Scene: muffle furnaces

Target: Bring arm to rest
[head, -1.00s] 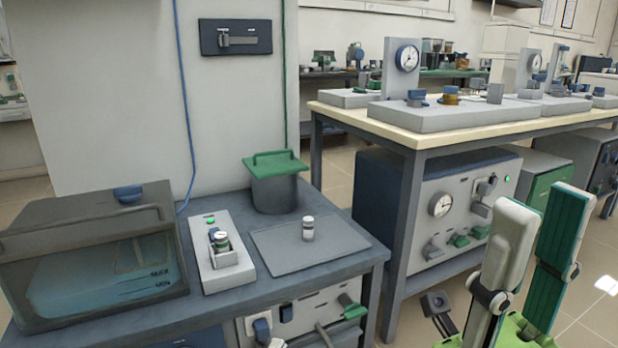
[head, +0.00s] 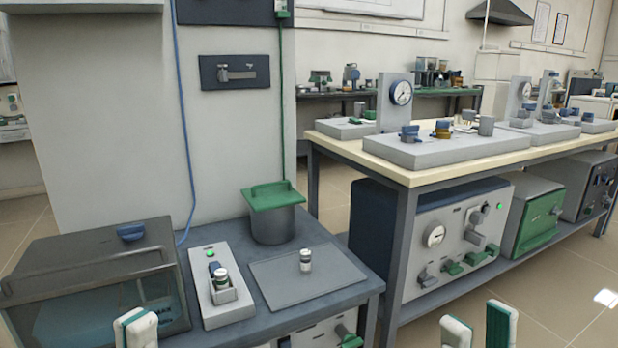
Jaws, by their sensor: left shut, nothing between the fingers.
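My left gripper (head: 136,326) shows only at its tip, low in the head view at left, in front of the bench. Its white and green fingers are shut together with nothing between them. My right gripper (head: 478,322) shows at the bottom edge, right of the bench. Its two fingertips stand upright with a clear gap between them, so it is open and empty. The rest of both arms is below the picture.
The dark bench (head: 338,297) holds a clear-sided tank (head: 90,265), a grey device with a green light (head: 217,312), a small vial (head: 305,260) on a mat, and a green-lidded pot (head: 274,222). A pale-topped table (head: 420,180) stands behind. Floor at right is free.

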